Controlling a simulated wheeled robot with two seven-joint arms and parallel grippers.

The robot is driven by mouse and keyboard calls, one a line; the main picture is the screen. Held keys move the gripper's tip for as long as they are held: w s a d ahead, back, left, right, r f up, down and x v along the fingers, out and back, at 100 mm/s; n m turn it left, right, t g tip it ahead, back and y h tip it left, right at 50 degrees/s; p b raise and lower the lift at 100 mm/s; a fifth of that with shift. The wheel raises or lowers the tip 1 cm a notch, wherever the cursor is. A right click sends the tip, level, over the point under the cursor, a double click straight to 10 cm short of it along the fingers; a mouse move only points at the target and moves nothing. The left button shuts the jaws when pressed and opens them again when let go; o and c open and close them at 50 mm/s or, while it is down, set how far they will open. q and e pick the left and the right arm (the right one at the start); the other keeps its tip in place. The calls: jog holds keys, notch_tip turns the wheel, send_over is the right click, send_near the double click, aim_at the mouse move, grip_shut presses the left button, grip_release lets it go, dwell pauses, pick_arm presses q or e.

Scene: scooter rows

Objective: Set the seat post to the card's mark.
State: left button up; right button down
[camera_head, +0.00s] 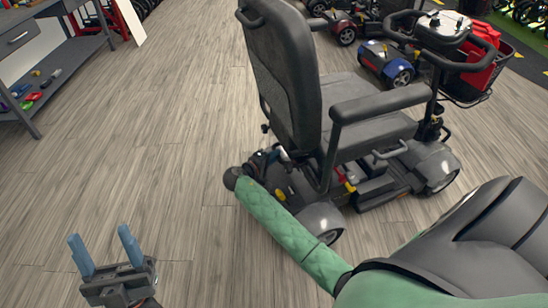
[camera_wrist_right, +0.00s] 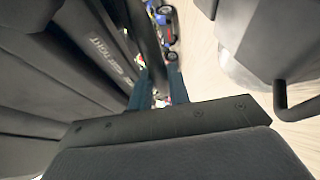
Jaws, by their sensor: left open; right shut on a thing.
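A grey mobility scooter (camera_head: 385,110) stands right of centre in the head view, its seat back (camera_head: 285,65) towards me. The seat post is mostly hidden beneath the seat (camera_head: 375,130), and I cannot make out its mark. No card can be made out. My right arm, in a green sleeve, reaches to the scooter's rear, low behind the seat. My right gripper's blue fingers (camera_wrist_right: 160,90) show in the wrist view, shut on a part I cannot identify, close to dark scooter parts. My left gripper (camera_head: 103,247) is open and empty above the floor at lower left.
A grey bench (camera_head: 60,60) with small coloured items stands at upper left. The scooter's front basket (camera_head: 470,85) holds a red bag (camera_head: 480,65). A blue scooter (camera_head: 385,62) and others stand behind. The wooden floor (camera_head: 150,150) at left is clear.

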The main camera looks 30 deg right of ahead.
aim_at(278, 146)
pick_arm(q)
jog(key=w+d+f+g+y+p, duration=0.1)
jog(key=w+f+g, duration=0.25)
jog(key=f, duration=0.45)
jog(key=w+d+f+g+y+p, duration=0.1)
jog(key=w+d+f+g+y, duration=0.2)
jog(key=f, duration=0.5)
notch_tip(278, 146, down, 18)
jog(key=n+g+p, duration=0.1)
jog(key=g, duration=0.5)
jog(key=shift+w+a+r, duration=0.2)
jog(key=shift+w, duration=0.25)
pick_arm(e)
notch_tip(278, 146, up, 4)
jog(key=shift+w+r, duration=0.1)
pick_arm(q)
jog(key=shift+g, duration=0.25)
pick_arm(e)
jog(key=c, duration=1.6)
grip_release()
jog(key=shift+r, duration=0.1)
pick_arm(q)
jog(key=shift+r, duration=0.1)
